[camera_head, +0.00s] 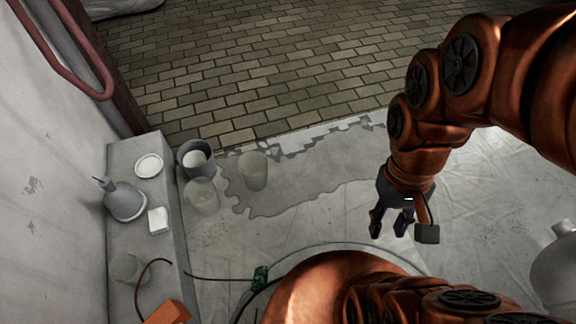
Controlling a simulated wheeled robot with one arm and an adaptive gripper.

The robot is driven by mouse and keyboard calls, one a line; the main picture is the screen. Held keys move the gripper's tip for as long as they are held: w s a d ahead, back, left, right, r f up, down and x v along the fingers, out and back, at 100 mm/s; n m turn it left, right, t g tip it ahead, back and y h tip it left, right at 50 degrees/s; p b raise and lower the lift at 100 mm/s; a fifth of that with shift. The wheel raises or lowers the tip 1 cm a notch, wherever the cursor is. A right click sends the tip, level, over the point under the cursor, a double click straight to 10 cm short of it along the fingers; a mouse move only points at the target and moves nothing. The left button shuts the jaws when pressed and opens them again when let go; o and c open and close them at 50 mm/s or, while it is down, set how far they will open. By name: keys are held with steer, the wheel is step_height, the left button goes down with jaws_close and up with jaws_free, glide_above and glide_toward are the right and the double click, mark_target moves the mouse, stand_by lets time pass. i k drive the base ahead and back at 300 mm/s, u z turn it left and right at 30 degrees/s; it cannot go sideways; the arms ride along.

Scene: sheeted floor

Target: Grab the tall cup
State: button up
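Several cups stand at the left, and I cannot tell for sure which one is the tall cup. A translucent cup (253,172) stands on the sheeted floor, nearest to my gripper among them. Another translucent cup (202,198) stands left of it and lower in the picture. A dark grey cup (184,165) with something white in its mouth stands just behind that one. My gripper (389,230) points down over the sheet, well to the right of the cups. Its fingers are apart, with nothing between them.
A grey ledge (165,250) along the left wall holds a grey bottle (125,202), a white dish (149,165), a small white block (158,220) and a clear glass (127,268). An orange object (168,314) is at the bottom. The sheet (310,212) between cups and gripper is clear.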

mark_target(253, 164)
steer(key=z, duration=0.45)
steer(key=i, duration=0.8)
steer(key=u, duration=2.4)
